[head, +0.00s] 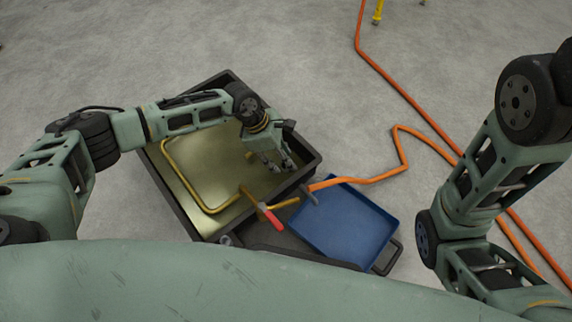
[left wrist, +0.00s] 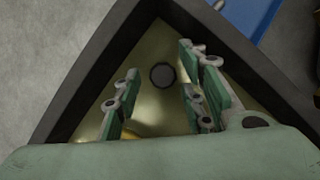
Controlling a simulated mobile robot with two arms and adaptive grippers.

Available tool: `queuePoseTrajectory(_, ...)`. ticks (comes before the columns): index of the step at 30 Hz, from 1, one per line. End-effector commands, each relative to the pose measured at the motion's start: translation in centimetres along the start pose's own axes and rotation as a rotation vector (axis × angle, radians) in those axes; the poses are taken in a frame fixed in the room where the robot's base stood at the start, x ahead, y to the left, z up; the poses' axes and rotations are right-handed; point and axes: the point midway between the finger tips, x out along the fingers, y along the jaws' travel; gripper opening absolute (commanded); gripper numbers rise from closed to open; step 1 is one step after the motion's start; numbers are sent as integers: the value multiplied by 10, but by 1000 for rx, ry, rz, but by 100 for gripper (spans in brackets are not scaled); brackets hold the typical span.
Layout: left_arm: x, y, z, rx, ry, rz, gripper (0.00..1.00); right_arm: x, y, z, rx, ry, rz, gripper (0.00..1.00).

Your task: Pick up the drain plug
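The drain plug (left wrist: 162,75) is a small dark round piece on the brassy floor of the black-walled pan, near a corner. My left gripper (head: 279,164) reaches down into the pan near its right corner. In the left wrist view my left gripper (left wrist: 160,64) has its fingers spread, with the plug showing between them and nothing held. The height of the fingertips above the plug is hard to judge. In the head view I cannot make out the plug; the gripper seems to cover it. My right arm shows at the right, but its gripper is out of view.
An orange hose (head: 402,150) runs across the grey floor, which is otherwise mostly clear.

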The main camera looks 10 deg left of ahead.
Motion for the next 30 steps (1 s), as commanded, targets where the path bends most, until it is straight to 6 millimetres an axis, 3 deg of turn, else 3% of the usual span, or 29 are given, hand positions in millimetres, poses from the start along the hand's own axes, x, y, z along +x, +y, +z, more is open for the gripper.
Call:
queuePoseTrajectory(1,11,0,-1,1,-1,-1,38,-5,-2,-5,-1,9,-3,0)
queuePoseTrajectory(3,15,0,0,1,0,-1,38,-4,-3,-8,-2,14,-6,0)
queuePoseTrajectory(13,16,-1,1,1,-1,-1,37,-1,-3,-9,-3,19,-8,0)
queuePoseTrajectory(25,16,0,1,1,-1,1,2,-1,-3,-9,-3,20,-8,0)
queuePoseTrajectory(30,15,1,1,1,-2,3,0,-1,-3,-9,-2,20,-8,0)
